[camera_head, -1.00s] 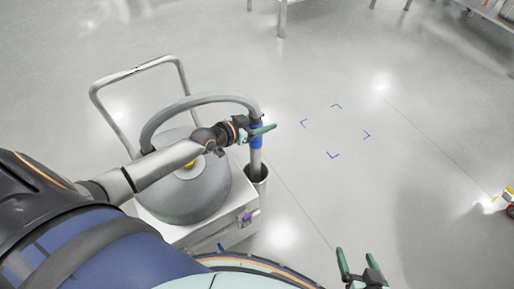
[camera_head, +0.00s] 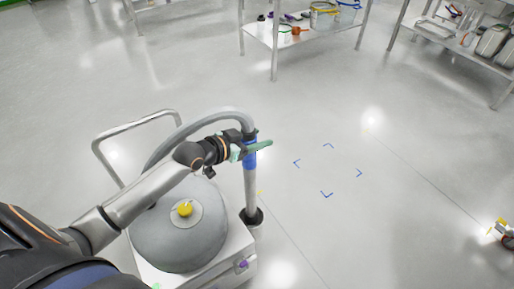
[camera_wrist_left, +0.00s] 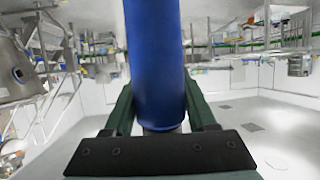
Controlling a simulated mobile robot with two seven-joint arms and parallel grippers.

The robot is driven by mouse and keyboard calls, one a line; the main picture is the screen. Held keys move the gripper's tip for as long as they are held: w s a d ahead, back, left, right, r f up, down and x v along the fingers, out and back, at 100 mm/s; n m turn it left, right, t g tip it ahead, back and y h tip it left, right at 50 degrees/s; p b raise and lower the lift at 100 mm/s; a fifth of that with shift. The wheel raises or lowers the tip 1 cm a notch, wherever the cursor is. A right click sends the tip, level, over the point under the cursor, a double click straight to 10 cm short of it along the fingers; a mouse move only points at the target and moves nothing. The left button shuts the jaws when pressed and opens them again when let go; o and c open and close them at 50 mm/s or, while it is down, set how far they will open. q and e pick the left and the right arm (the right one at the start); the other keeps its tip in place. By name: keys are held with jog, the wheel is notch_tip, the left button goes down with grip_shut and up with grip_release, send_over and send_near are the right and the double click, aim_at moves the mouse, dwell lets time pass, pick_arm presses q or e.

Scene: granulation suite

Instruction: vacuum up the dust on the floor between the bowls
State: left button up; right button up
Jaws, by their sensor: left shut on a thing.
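The vacuum (camera_head: 178,235) is a grey domed drum with a yellow knob, on a white wheeled base with a tube handle. Its grey hose (camera_head: 200,117) arches to an upright metal wand (camera_head: 251,187) with a blue grip (camera_head: 249,155). My left gripper (camera_head: 258,147) is shut on the blue grip, which also fills the middle of the left wrist view (camera_wrist_left: 157,70). The wand's lower end is at a dark holder (camera_head: 252,217) on the base corner; I cannot tell if it is still inside. My right gripper is out of view. I make out no dust or floor bowls.
Blue corner marks (camera_head: 327,194) frame a patch of open floor right of the wand. A metal shelf table (camera_head: 272,45) with containers stands at the back, another rack (camera_head: 450,45) at the back right.

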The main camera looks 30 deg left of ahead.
aim_at(254, 128)
pick_arm(q)
notch_tip(254, 128, up, 4)
jog(key=shift+p, duration=0.45)
jog(key=shift+r+p, duration=0.9)
jog(key=shift+p, duration=0.1)
